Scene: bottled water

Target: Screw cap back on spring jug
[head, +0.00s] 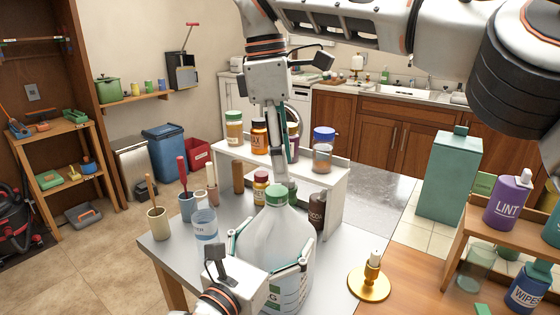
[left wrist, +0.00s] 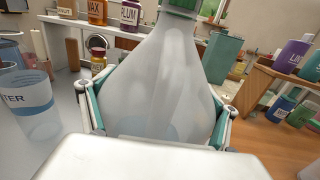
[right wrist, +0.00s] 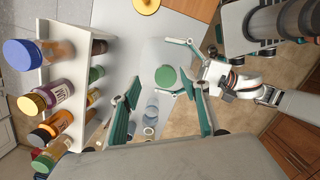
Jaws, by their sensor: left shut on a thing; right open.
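A large clear jug (head: 270,248) stands upright on the metal table. A green cap (head: 276,193) sits on top of its neck; whether it is threaded on cannot be told. The cap shows only partly at the top of the left wrist view (left wrist: 182,4). My left gripper (head: 273,250) is shut around the jug's body, one finger on each side. My right gripper (head: 282,170) points down just above the cap. In the right wrist view its green-padded fingers are spread, with the cap (right wrist: 165,76) showing between and beyond them, and nothing is held.
A white shelf (head: 338,190) with several jars stands behind the jug, close to my right gripper. A cup labelled as water (head: 204,225) is at the jug's left. A gold candle holder (head: 370,283) is at its right. A wooden rack with bottles stands farther right.

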